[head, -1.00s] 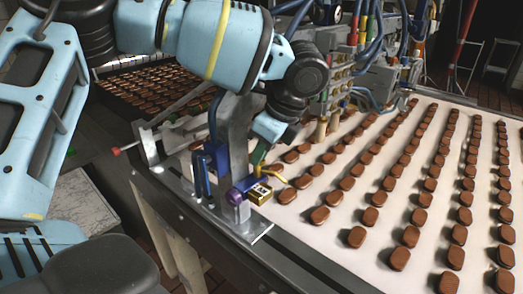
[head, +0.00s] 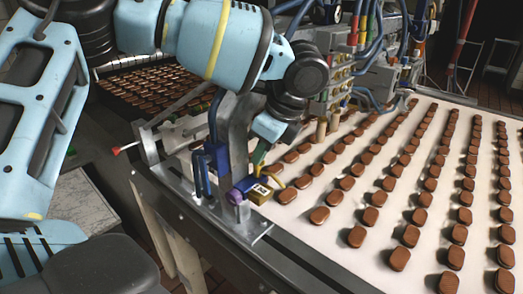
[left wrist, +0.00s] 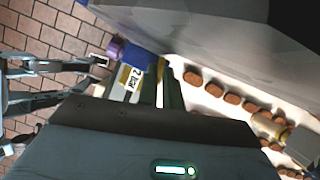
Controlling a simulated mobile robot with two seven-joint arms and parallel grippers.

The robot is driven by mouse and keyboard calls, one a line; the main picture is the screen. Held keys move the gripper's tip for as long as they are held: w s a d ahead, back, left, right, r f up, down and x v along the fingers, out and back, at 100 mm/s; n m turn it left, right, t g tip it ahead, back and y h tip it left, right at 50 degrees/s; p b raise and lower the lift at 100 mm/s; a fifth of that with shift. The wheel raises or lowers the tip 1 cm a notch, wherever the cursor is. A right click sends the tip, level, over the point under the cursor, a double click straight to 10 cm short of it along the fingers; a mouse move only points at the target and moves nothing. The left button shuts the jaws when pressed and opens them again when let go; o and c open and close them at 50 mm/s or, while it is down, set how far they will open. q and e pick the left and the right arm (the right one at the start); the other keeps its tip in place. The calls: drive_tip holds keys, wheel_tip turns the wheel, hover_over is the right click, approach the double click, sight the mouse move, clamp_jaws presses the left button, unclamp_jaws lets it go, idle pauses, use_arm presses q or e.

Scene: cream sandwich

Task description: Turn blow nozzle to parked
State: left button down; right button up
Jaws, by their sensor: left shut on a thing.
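The blow nozzle (head: 259,192) is a small yellow block with a label, a purple knob (head: 235,197) on its left and a thin yellow tube (head: 274,180) at its upper right. It sits by a blue bracket (head: 214,158) at the belt's near corner. In the left wrist view the block's label (left wrist: 132,76) reads "2 bar". My left gripper (head: 258,166) reaches down from above and is shut on the nozzle. In the left wrist view its fingers (left wrist: 150,82) are at the block; the exact contact is partly hidden. My right gripper is not in view.
Rows of brown pieces (head: 374,217) lie on the white belt (head: 335,245) at the right. Valves and hoses (head: 362,70) crowd the back. A red-tipped rod (head: 117,151) sticks out left.

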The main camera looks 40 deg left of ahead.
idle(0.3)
use_arm(q)
drive_tip(key=c, duration=1.4)
unclamp_jaws()
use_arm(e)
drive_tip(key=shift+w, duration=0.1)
use_arm(q)
drive_tip(key=b+v, duration=0.1)
drive_tip(key=v, duration=0.7)
drive_tip(key=shift+b, duration=0.35)
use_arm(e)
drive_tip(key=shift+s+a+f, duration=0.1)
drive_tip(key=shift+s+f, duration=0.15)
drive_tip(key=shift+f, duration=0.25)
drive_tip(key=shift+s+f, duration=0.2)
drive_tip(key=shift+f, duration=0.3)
